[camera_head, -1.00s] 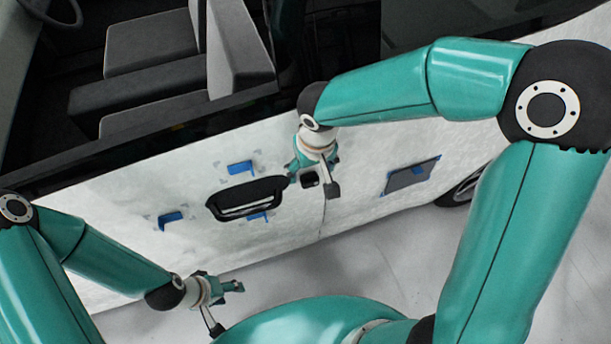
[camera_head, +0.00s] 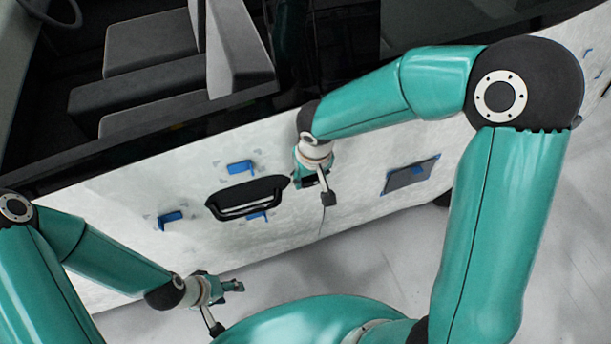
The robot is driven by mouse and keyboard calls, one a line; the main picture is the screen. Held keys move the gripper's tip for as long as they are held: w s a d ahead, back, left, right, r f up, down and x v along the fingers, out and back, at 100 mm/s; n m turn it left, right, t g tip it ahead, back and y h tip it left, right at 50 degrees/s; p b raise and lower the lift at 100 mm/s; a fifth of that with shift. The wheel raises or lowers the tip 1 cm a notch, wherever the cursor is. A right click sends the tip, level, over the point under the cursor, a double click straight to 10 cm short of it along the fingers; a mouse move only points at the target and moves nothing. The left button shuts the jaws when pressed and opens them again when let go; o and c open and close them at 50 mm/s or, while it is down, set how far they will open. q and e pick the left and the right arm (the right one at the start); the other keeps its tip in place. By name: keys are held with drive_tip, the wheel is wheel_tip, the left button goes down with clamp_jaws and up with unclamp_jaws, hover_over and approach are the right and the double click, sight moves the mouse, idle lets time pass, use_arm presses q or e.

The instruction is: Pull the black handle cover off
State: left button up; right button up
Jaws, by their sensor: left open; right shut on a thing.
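A large black door handle (camera_head: 247,199) sits on the white-wrapped door. My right gripper (camera_head: 312,184) is just right of the handle's right end and shut on a small black piece (camera_head: 308,181), which looks like the handle cover. The fingers partly hide this piece, and I cannot tell whether it still touches the door. My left gripper (camera_head: 222,302) is open and empty, low and in front of the door, well below the handle.
Blue tape tabs are above the handle (camera_head: 240,167), left of it (camera_head: 170,217) and at its lower edge (camera_head: 257,216). A grey patch (camera_head: 410,176) with blue tape is farther right on the door. Grey floor (camera_head: 375,255) lies clear below the door.

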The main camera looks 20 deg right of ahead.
drive_tip(key=o, duration=0.4)
drive_tip(key=shift+c, duration=0.2)
drive_tip(key=c, duration=0.7)
drive_tip(key=shift+s, duration=0.1)
drive_tip(key=shift+s+r+b, duration=0.1)
drive_tip(key=shift+s+b, duration=0.45)
drive_tip(key=shift+s+d+r+b, duration=0.15)
drive_tip(key=shift+s+b, duration=0.25)
drive_tip(key=shift+s, duration=0.7)
drive_tip(key=shift+s+a+r+b, duration=0.1)
drive_tip(key=shift+s+r+b, duration=0.25)
drive_tip(key=shift+s, duration=0.8)
drive_tip(key=shift+s+d+r+b, duration=0.1)
drive_tip(key=shift+s+b, duration=0.35)
drive_tip(key=shift+s, duration=0.65)
